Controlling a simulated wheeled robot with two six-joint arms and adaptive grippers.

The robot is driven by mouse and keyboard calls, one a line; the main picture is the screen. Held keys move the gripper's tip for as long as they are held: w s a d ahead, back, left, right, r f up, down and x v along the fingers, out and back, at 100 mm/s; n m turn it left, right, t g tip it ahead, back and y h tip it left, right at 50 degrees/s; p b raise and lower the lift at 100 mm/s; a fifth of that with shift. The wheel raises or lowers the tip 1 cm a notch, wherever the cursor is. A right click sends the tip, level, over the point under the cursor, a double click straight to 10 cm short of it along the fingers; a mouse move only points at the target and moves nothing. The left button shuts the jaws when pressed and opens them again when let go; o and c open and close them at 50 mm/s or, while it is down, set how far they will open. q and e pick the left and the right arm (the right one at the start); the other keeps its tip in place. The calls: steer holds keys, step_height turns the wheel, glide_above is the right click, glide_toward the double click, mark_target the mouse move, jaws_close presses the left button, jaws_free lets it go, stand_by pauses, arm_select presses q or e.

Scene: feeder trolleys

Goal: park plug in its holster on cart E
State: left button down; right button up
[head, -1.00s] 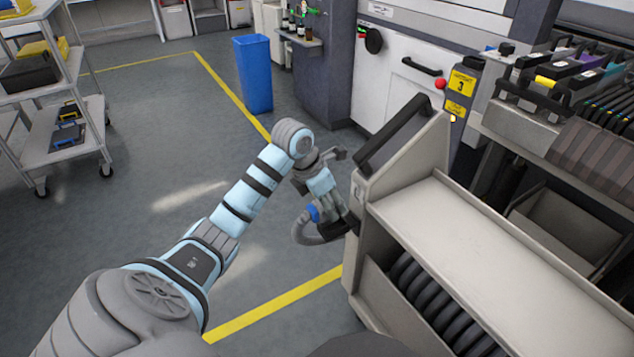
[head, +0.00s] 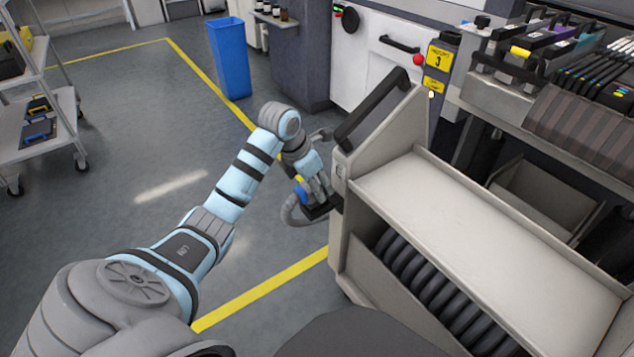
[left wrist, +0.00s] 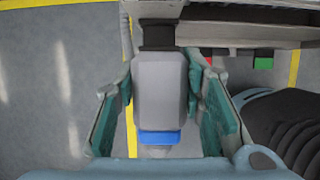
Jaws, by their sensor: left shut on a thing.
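The plug (left wrist: 160,85) has a grey body, a blue collar and a black front end. My left gripper (left wrist: 160,72) is shut on it, one finger on each side, as the left wrist view shows. In the head view my left gripper (head: 317,188) is low beside the near left end of the cart (head: 480,215), below its black handle. The black front end meets a dark part at the cart's edge; I cannot tell whether it is seated in the holster. A grey cable loops from the blue collar. No cart letter is readable. My right gripper is out of view.
The cart's black handle (head: 378,108) slants above my left gripper. Ribbed black hose (head: 430,283) fills the cart's lower bay. A machine (head: 385,60) stands behind, a blue bin (head: 229,60) at the back, and a shelf trolley (head: 50,125) at left. The floor between is clear.

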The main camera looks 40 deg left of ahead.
arm_select(q)
steer(key=shift+s+f+g+p, duration=0.1)
steer(key=shift+s+g+p, duration=0.05)
steer(key=shift+g+p, duration=0.3)
steer(key=shift+f, duration=0.15)
steer(key=shift+w, duration=0.2)
steer(key=shift+w+a, duration=0.1)
steer(key=shift+w, duration=0.35)
steer(key=shift+t, duration=0.25)
steer(key=shift+p, duration=0.3)
